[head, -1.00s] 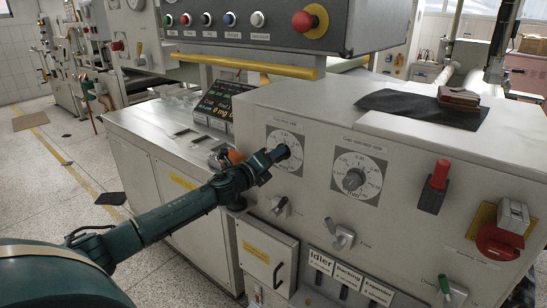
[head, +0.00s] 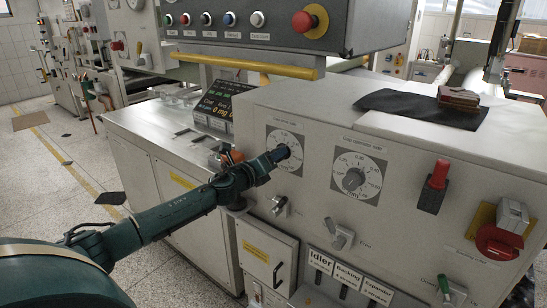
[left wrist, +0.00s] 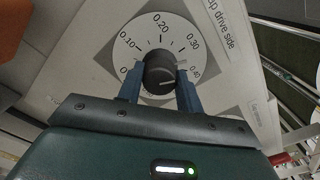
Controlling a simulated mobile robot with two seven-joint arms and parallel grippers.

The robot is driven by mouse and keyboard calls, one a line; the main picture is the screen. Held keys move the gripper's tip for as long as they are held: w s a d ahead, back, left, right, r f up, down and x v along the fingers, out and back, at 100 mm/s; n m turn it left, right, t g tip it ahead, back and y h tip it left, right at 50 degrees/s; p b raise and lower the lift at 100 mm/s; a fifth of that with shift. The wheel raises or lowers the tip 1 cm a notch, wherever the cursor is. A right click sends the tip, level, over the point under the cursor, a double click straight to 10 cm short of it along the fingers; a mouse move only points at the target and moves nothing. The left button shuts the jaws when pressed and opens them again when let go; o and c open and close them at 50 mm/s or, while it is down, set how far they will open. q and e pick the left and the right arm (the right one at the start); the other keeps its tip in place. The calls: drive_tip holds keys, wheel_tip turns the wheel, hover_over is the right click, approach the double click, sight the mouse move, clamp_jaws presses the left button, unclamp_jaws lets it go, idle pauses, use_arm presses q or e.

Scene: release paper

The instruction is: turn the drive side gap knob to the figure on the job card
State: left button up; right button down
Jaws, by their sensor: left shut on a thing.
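The drive side gap knob (left wrist: 166,72) is a dark round knob on a white dial with figures from about 0.10 to 0.40, labelled "drive side". My left gripper (left wrist: 161,88) is shut on it, with one blue finger on each side. A pale mark shows at the knob's right, towards 0.40; its exact reading is unclear. In the head view the left gripper (head: 281,153) covers the knob, and only part of the left dial plate (head: 285,134) shows. I cannot make out a job card for certain. My right gripper is out of view.
A second dial knob (head: 354,180) sits to the right on the same panel. Below are small lever switches (head: 340,235); farther right are a red-handled switch (head: 434,187) and a red rotary switch (head: 499,241). A dark display (head: 215,107) with coloured text stands behind my arm.

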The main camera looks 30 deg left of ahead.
use_arm(q)
drive_tip(key=o, duration=1)
drive_tip(key=shift+s+a+b, duration=0.15)
drive_tip(key=shift+s+b, duration=0.45)
drive_tip(key=shift+s, duration=1.6)
drive_tip(key=shift+s+a+b, duration=0.2)
drive_tip(key=shift+s+b, duration=0.35)
drive_tip(key=shift+s, duration=1.6)
drive_tip(key=shift+s+a+b, duration=0.15)
drive_tip(key=shift+s+b, duration=0.45)
drive_tip(key=shift+s, duration=1.6)
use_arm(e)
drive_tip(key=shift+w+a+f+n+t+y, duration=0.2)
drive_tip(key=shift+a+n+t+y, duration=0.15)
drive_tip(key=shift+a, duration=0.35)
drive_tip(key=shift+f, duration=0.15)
